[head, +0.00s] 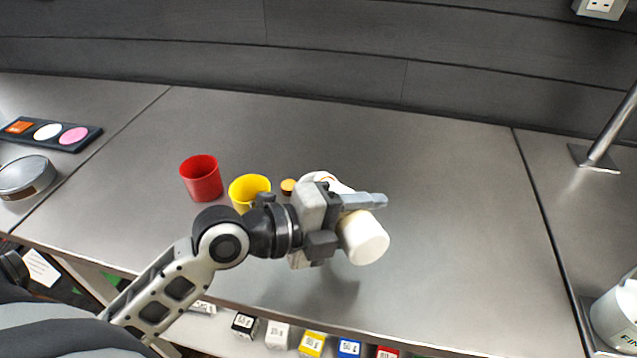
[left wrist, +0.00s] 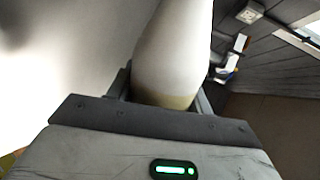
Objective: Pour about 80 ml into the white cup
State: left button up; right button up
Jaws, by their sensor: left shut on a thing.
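My left gripper (head: 345,212) is shut on a white bottle-like container (head: 364,240), which is tilted above the table. Its rounded cream end shows at the lower right of the gripper. In the left wrist view the container (left wrist: 176,50) stands between the fingers, white with a beige band low down. A white shape (head: 322,179) with a thin reddish mark shows just behind the gripper. I cannot tell whether it is the white cup or the container's other end. No liquid stream is visible. My right gripper is not in view.
A dark tray with coloured discs (head: 50,134) lies far left. The table (head: 460,220) is clear to the right.

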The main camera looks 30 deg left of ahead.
pick_arm(q)
jog(key=shift+r+n+p, duration=0.35)
jog(key=shift+r+n, duration=0.05)
jog(key=shift+r, duration=0.1)
dwell(1.0)
